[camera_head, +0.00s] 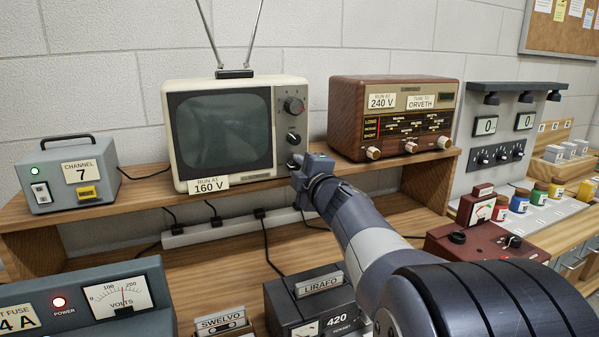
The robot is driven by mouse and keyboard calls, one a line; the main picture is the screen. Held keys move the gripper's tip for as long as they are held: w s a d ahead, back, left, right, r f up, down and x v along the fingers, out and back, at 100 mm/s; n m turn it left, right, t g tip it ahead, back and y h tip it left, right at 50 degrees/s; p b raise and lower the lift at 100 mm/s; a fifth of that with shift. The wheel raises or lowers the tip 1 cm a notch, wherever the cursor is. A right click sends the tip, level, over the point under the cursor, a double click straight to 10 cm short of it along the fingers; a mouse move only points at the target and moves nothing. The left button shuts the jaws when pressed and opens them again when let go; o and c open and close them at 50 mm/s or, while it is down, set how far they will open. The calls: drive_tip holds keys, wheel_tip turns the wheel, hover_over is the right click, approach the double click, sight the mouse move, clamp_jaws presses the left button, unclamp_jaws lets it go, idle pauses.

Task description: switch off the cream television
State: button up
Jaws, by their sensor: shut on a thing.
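The cream television (180,130) stands on the wooden shelf at the back, with a V-shaped antenna on top. Its screen (222,131) is dark grey-green and shows no picture. A column of knobs runs down its right side; the top knob (293,105) and the middle knob (293,138) are in plain view. My gripper (299,163) is at the lowest knob and shut on it. My gripper partly hides that knob, so its setting cannot be read. A label "RUN AT 160 V" (208,185) is at the television's lower front edge.
A brown radio (343,118) stands close on the right, and a grey channel box (66,178) on the left. A power strip (222,229) with several cables lies below the shelf. A grey LIRAFO box (290,308) and a voltmeter unit (75,300) are in front.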

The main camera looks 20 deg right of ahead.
drive_tip(key=shift+n, duration=0.3)
drive_tip(key=o, duration=1)
drive_tip(key=s+p, duration=0.1)
drive_tip(key=s, duration=0.9)
drive_tip(key=shift+s, duration=0.4)
